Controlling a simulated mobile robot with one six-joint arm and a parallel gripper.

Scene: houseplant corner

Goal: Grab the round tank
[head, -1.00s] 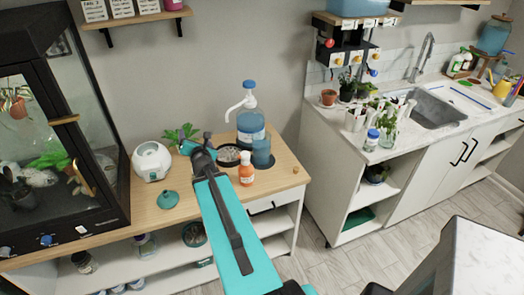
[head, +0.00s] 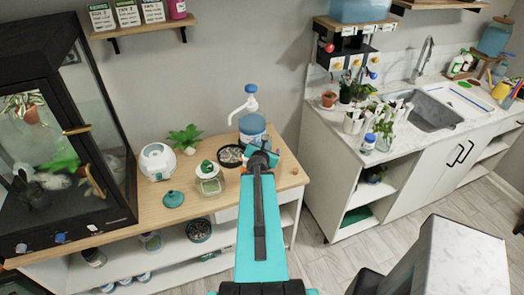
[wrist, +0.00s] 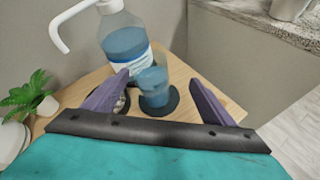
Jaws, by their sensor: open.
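The round tank (wrist: 153,88) is a clear blue-tinted cylinder, standing upright on a dark round mat (wrist: 165,108) on the wooden table. In the wrist view it lies between and beyond the two purple fingers of my gripper (wrist: 158,80). The fingers are open, and I see no contact with the tank. In the head view my gripper (head: 262,153) is over the table's right part, and my arm hides the tank.
A pump bottle (head: 251,125) stands close behind the tank; it also shows in the wrist view (wrist: 125,45).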

